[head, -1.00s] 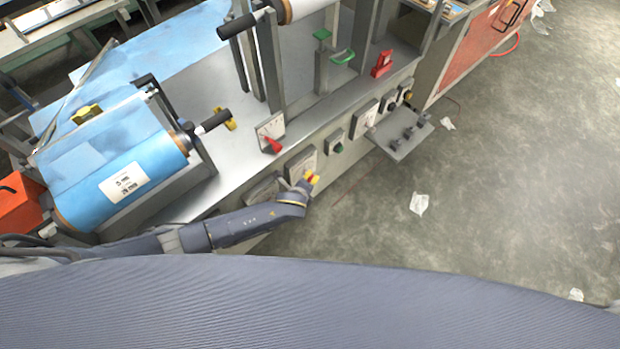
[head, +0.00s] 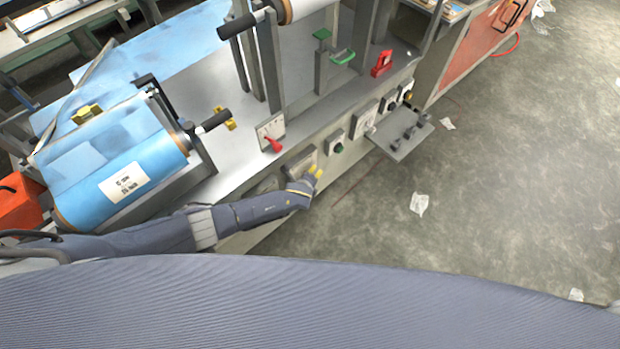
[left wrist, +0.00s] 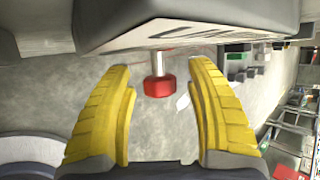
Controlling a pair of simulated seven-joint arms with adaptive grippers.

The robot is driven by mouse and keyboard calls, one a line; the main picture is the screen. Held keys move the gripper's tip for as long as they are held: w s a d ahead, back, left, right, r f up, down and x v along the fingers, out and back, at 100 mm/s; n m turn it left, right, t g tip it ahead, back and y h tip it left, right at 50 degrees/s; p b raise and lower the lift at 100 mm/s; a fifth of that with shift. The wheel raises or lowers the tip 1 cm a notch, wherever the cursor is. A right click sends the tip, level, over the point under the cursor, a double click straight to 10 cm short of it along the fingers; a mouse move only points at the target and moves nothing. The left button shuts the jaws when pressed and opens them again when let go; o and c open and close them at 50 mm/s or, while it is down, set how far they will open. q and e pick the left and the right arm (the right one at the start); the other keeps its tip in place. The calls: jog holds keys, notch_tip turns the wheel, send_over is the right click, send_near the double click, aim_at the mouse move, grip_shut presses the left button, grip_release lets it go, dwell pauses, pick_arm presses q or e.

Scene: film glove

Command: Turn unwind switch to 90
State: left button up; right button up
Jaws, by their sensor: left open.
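A red knob (left wrist: 159,86) on a pale shaft sticks out from a grey panel with dark lettering (left wrist: 190,35) in the left wrist view. My left gripper (left wrist: 164,110) is open, with its two yellow fingers on either side of the knob and visible gaps between. In the head view my left gripper (head: 318,173) is at the front face of the machine, by a pale dial plate (head: 300,162). The knob there is hidden by the gripper. I cannot read which mark the knob points to. My right gripper is not in view.
A dial with a red lever (head: 272,143) stands above left of the gripper. A green button (head: 338,147), another dial (head: 364,118) and a small shelf (head: 402,137) lie to the right. A blue film roll (head: 110,165) is at left. Open floor lies in front.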

pick_arm(q)
jog(key=shift+c, duration=0.5)
grip_shut()
jog(key=g+y, duration=0.2)
jog(key=shift+w+d+m+g, duration=0.1)
jog(key=shift+m+g, duration=0.2)
jog(key=shift+m, duration=0.1)
jog(key=shift+m+g+y, duration=0.3)
jog(key=shift+g+y, duration=0.8)
jog(key=shift+y, duration=0.1)
